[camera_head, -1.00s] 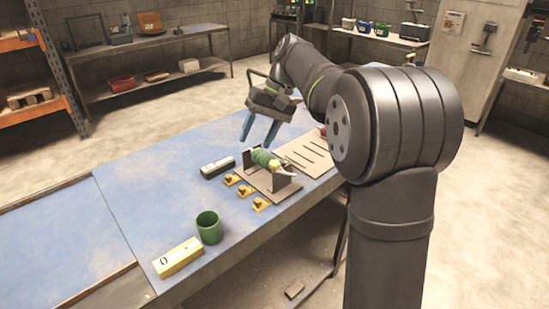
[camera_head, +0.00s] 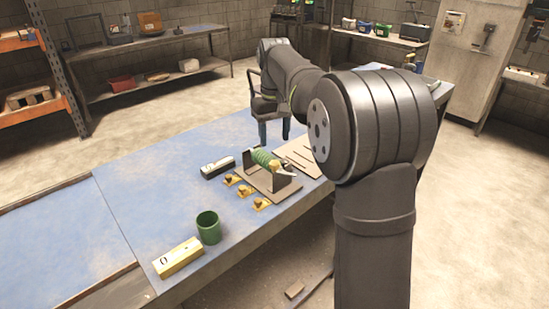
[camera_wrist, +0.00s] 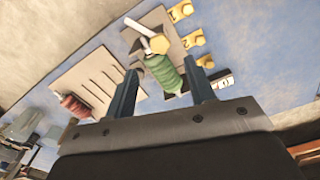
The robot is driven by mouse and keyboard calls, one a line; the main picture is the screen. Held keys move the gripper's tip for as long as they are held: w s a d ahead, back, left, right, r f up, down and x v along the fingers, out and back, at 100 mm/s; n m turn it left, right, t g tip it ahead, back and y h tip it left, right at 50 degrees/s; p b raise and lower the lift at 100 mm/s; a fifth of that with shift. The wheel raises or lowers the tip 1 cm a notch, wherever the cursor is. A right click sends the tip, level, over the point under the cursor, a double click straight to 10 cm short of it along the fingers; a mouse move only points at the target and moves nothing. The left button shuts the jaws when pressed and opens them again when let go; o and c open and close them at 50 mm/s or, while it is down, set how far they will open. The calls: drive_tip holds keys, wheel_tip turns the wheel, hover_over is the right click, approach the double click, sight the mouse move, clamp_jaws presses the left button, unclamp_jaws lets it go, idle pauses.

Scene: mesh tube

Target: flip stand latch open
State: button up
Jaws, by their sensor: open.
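The stand (camera_head: 262,184) is a tan plate with dark upright brackets on the blue bench. A green mesh-wrapped tube (camera_head: 263,160) lies across the brackets; it also shows in the wrist view (camera_wrist: 163,72). My gripper (camera_head: 275,133) is open and empty, above the bench behind the stand. In the wrist view its blue fingers (camera_wrist: 163,90) appear on either side of the green tube, with no visible contact.
Several yellow pieces (camera_head: 244,191) lie in front of the stand. A black-and-white block (camera_head: 217,168) is to its left, and a slotted board (camera_head: 299,158) to its right. A green cup (camera_head: 208,227) and yellow block (camera_head: 178,257) stand nearer. The bench's left is clear.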

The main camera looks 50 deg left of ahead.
sight(275, 162)
wheel_tip(275, 162, down, 8)
drive_tip(key=shift+r, duration=0.1)
drive_tip(key=shift+c, duration=0.4)
drive_tip(key=c, duration=0.9)
drive_tip(key=shift+m, duration=2.8)
drive_tip(key=o, duration=1)
